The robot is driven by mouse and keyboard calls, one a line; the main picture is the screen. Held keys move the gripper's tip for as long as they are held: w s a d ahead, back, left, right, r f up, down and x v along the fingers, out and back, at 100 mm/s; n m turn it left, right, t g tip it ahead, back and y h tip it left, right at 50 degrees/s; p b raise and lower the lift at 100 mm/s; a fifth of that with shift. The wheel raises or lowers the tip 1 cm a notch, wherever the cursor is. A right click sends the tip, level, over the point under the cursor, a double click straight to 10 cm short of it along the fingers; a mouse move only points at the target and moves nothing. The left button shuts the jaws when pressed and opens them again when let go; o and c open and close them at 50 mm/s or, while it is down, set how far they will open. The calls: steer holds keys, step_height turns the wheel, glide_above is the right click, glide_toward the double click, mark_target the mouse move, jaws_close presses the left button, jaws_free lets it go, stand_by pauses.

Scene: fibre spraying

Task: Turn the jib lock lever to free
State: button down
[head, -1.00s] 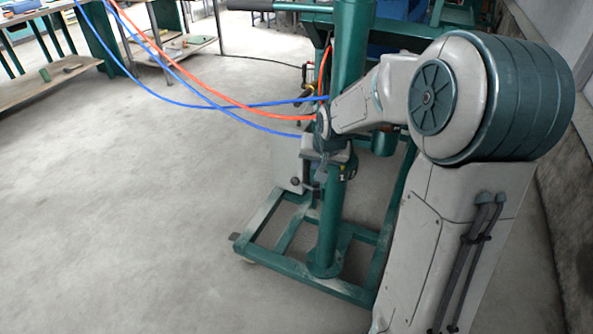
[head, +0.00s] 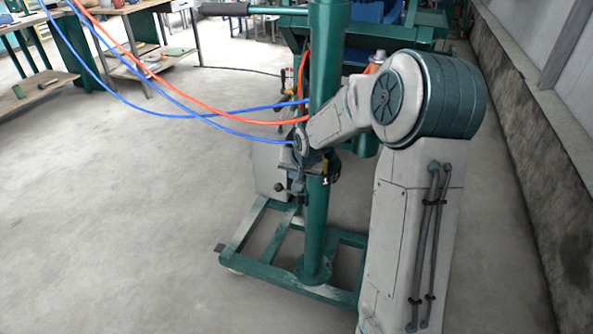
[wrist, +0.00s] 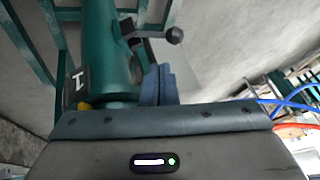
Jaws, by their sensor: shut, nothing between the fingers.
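The jib lock lever (wrist: 155,35) is a dark bar with a round ball knob, on a collar of the green column (wrist: 100,45) in the wrist view. It points right there. In the head view the lever (head: 281,187) is a small dark shape left of the column (head: 317,225). My gripper (wrist: 158,70) shows blue-grey fingers, shut and empty, just below the lever bar in the wrist view; I cannot tell whether they touch it. In the head view my wrist hides the fingers and part of the collar.
A black plate with a white mark (wrist: 76,86) is on the column. The column stands on a green wheeled frame (head: 262,272). Blue and orange hoses (head: 190,108) hang across from the upper left. A wall (head: 545,150) runs along the right. The floor at left is clear.

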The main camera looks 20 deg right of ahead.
mark_target(281, 185)
steer(key=shift+a+b+x, duration=0.15)
steer(key=shift+a+x, duration=0.15)
steer(key=shift+x, duration=0.95)
steer(key=shift+a+b+x, duration=0.15)
steer(key=shift+a+x, duration=0.15)
steer(key=shift+x, duration=1)
steer(key=shift+a+b+x, duration=0.15)
steer(key=shift+a+x, duration=0.15)
steer(key=shift+x, duration=0.95)
steer(key=shift+w+b, duration=0.15)
steer(key=shift+b, duration=0.35)
steer(key=shift+a+b, duration=0.3)
steer(key=shift+b, duration=0.15)
steer(key=shift+h+b, duration=0.3)
